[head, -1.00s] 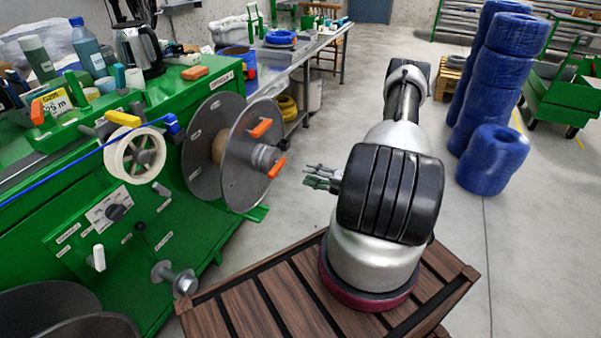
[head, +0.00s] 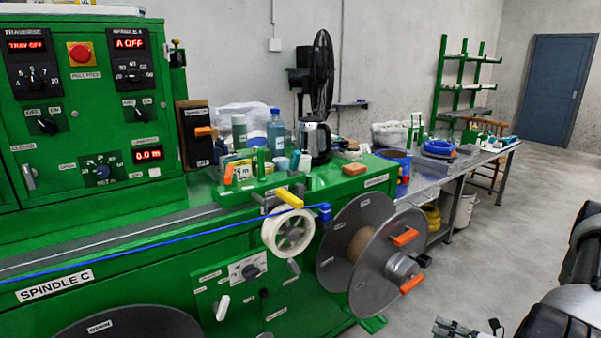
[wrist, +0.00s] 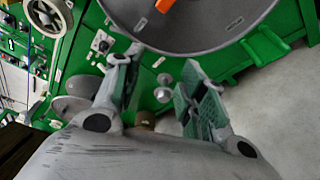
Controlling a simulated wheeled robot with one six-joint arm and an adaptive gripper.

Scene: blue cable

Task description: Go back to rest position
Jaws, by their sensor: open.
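My gripper (wrist: 158,95) shows in the wrist view with its two green-padded fingers apart and nothing between them. Behind it are the grey flange of a large reel and the green machine front. In the head view, only the top of my gripper (head: 462,328) shows at the bottom edge, right of the reel (head: 372,245) and apart from it. Part of my arm shows at the lower right. The blue cable (head: 150,252) runs along the machine front, over the white guide wheel (head: 288,232), to a blue block near the reel.
The green machine (head: 95,215) with its control panel fills the left. Bottles, a kettle (head: 314,143) and a fan (head: 320,75) stand on or behind it. A metal workbench (head: 470,163) runs back toward a blue door (head: 560,88). The concrete floor at right is clear.

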